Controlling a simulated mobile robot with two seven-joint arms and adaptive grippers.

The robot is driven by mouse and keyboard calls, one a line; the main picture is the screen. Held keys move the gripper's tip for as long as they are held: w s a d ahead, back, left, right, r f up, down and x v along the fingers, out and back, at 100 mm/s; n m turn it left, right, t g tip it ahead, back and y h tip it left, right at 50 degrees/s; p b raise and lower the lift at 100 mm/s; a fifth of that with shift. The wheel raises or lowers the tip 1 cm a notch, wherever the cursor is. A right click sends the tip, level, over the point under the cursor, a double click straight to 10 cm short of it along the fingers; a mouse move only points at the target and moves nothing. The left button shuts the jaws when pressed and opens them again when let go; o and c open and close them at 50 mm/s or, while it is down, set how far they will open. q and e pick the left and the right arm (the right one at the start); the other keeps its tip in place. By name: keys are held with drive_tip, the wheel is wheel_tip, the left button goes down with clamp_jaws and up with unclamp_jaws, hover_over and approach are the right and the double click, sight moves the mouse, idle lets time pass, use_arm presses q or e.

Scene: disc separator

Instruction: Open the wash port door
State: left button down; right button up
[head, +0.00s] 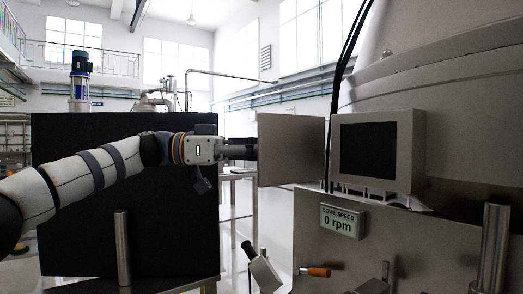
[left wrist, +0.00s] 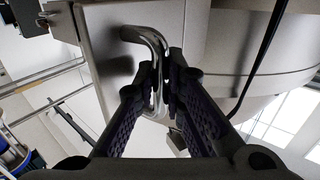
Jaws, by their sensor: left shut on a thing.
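The wash port door (head: 290,150) is a flat grey panel. In the head view it stands swung out to the left of the port housing (head: 416,150), whose dark square opening (head: 368,150) shows. My left gripper (head: 253,150) reaches the door from the left. In the left wrist view the door (left wrist: 105,50) carries a bent, shiny metal handle (left wrist: 146,36). My left gripper (left wrist: 162,88) is shut on this handle, with a finger on each side. In the head view the handle is hidden. My right gripper is not in view.
A grey machine (head: 450,110) fills the right side, with a "0 rpm" display (head: 342,222) below the housing. An orange-handled lever (head: 314,271) sits lower down. A large black panel (head: 150,235) stands behind my left arm. Metal posts (head: 122,250) rise in front.

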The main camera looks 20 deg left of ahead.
use_arm(q)
drive_tip(key=shift+w+a, duration=0.15)
drive_tip(key=shift+w, duration=0.05)
idle(0.4)
drive_tip(key=c, duration=1.9)
unclamp_jaws()
drive_tip(key=v, duration=1.2)
